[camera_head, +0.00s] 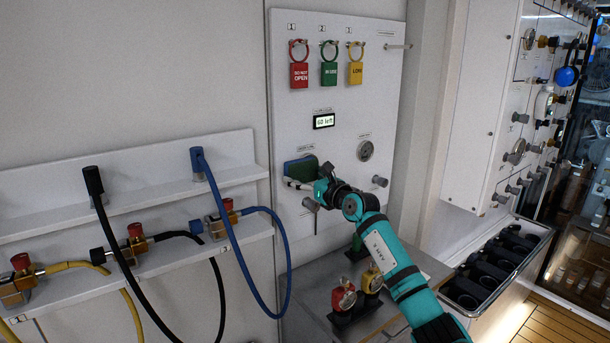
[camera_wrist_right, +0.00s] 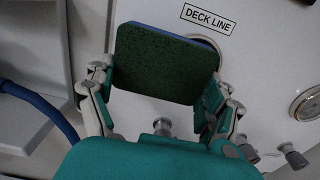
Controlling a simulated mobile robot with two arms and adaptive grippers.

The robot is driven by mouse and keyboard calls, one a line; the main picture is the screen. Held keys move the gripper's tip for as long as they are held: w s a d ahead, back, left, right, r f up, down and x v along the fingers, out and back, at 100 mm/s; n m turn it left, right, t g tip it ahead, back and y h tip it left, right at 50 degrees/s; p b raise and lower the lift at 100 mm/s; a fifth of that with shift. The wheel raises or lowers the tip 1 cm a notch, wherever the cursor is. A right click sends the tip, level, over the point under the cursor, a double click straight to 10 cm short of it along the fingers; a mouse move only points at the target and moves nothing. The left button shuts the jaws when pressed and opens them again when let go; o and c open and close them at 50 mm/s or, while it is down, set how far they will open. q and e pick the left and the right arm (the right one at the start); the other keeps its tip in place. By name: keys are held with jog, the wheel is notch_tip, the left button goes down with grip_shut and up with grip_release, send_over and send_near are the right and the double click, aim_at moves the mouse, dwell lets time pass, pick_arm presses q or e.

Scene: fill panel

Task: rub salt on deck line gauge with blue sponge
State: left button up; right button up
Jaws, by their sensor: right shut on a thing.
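The blue sponge (camera_wrist_right: 160,65) has a dark green face and a blue layer behind it. It also shows in the head view (camera_head: 298,168), upright against or just in front of the white panel. My right gripper (camera_head: 304,184) is shut on its two sides. The deck line gauge (camera_wrist_right: 208,43) is mostly hidden behind the sponge; only part of its round rim shows below the "DECK LINE" label (camera_wrist_right: 208,18). I cannot tell whether the sponge touches the gauge or whether salt is on it. My left gripper is not in view.
A second round gauge (camera_head: 365,150) sits on the panel to the right, above a grey knob (camera_head: 379,181). Red, green and yellow tags hang higher up. A blue hose (camera_head: 238,240) hangs at the left. Red and yellow gauges (camera_head: 343,296) stand on the counter below my arm.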

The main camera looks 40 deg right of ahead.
jog(key=s, duration=0.2)
jog(key=s+p, duration=0.1)
jog(key=s, duration=0.1)
jog(key=shift+a+r, duration=0.15)
jog(key=shift+s+p, duration=0.3)
jog(key=shift+s, duration=0.4)
jog(key=s, duration=0.3)
jog(key=shift+a+p, duration=0.2)
jog(key=shift+p, duration=0.2)
